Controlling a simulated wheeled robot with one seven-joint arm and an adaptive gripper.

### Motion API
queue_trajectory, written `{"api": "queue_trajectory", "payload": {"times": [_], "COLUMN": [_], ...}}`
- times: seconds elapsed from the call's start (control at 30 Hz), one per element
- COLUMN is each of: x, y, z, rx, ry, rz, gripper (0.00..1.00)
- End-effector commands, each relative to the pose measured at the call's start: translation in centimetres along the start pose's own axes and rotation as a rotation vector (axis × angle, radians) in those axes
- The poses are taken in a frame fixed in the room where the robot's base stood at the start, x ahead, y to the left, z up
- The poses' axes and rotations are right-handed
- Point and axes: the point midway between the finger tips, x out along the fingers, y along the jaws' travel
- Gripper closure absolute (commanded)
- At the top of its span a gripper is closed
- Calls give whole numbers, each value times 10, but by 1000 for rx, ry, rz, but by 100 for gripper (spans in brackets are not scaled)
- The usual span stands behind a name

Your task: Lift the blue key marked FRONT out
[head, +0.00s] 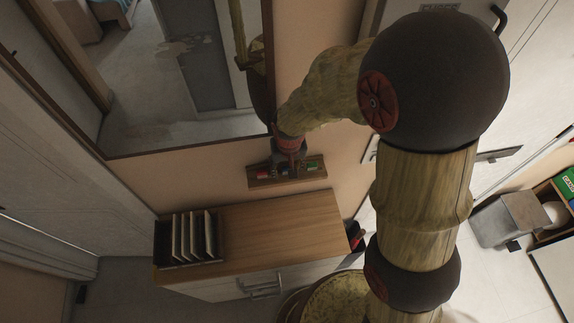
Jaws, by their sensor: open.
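A small wooden key rack (254,183) is fixed to the wall above the wooden cabinet. Small coloured items, red, bluish and green, show along it. They are too small to read any marking, so I cannot tell which one is marked FRONT. My gripper (287,166) is at the middle of the rack, pointing down at it, and its fingers are open. It partly hides the middle of the rack, where a bluish item shows close to the fingers. I cannot tell whether the fingers touch anything.
The cabinet (285,225) stands below the rack, with a dark holder of upright panels (188,238) on its left end and clear top to the right. A large framed mirror (190,85) hangs above. A grey bin (508,218) stands at right.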

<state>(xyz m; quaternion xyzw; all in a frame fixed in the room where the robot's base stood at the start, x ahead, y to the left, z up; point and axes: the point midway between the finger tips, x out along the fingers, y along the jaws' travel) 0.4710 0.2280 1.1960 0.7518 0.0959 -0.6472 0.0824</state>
Motion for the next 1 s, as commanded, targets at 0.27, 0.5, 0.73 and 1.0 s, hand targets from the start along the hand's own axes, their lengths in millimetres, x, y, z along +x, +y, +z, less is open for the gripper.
{"api": "queue_trajectory", "payload": {"times": [0.27,0.5,0.73,1.0], "x": [0,0,0,-1], "y": [0,0,0,0], "z": [0,0,0,0], "rx": [0,0,0,0], "ry": [0,0,0,0], "rz": [0,0,0,0], "gripper": [61,75,88,98]}}
